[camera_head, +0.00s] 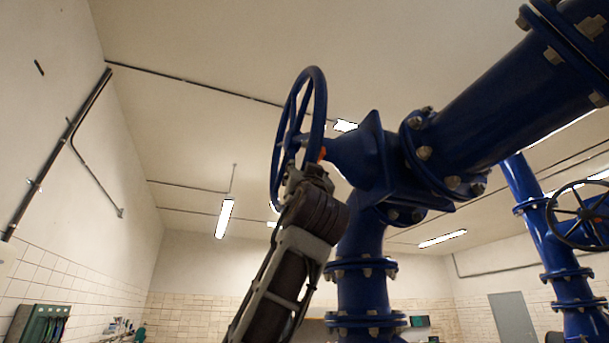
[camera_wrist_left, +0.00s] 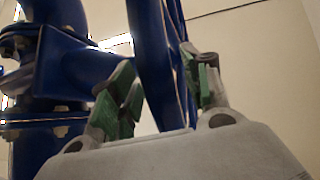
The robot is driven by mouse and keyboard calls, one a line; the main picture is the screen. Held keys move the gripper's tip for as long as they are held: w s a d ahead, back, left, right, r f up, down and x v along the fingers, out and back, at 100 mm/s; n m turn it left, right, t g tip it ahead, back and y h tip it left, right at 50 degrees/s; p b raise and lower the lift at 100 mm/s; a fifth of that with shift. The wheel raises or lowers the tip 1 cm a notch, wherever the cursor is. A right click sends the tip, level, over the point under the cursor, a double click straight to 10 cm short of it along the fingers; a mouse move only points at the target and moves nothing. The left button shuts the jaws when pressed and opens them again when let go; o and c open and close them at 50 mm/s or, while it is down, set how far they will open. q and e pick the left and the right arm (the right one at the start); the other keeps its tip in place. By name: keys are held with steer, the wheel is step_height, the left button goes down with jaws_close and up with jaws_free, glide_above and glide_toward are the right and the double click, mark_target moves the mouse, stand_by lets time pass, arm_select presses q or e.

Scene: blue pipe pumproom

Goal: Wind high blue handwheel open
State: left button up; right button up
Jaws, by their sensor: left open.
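The high blue handwheel (camera_head: 300,130) stands nearly edge-on on the left end of the blue valve body (camera_head: 372,160), high in the head view. My left gripper (camera_head: 310,168) is at the lower part of the wheel, coming up from below, and partly hides it. In the left wrist view my left gripper (camera_wrist_left: 165,88) is open, with its green-padded fingers spread. The blue wheel (camera_wrist_left: 152,60) shows in the gap between the fingers. I cannot tell whether either finger touches it. My right gripper is not in view.
A large blue flanged pipe (camera_head: 510,95) runs from the valve to the upper right, and a vertical pipe (camera_head: 362,290) stands below it. Another, dark handwheel (camera_head: 582,214) is at the far right. Open air lies left of the high wheel, towards the white wall.

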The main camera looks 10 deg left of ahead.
mark_target(316, 142)
arm_select(q)
steer(key=shift+c, duration=0.5)
jaws_close()
steer(key=shift+s+r, duration=0.1)
steer(key=shift+s+d+r+n+g, duration=0.25)
steer(key=shift+s+d+r+g, duration=0.1)
steer(key=shift+s+r+g, duration=0.15)
steer(key=shift+s+d+r+n+g, duration=0.3)
steer(key=shift+s+r, duration=0.1)
steer(key=shift+s, duration=0.15)
steer(key=shift+s+d+r+n+g, duration=0.2)
steer(key=shift+s+d+r+g, duration=0.2)
steer(key=shift+s+r+g, duration=0.25)
steer(key=shift+s+d+r+n+g, duration=0.15)
steer(key=shift+s+d+r+g, duration=0.35)
steer(key=shift+r, duration=0.25)
steer(key=shift+s+r, duration=0.15)
steer(key=shift+g, duration=0.25)
steer(key=shift+d, duration=0.1)
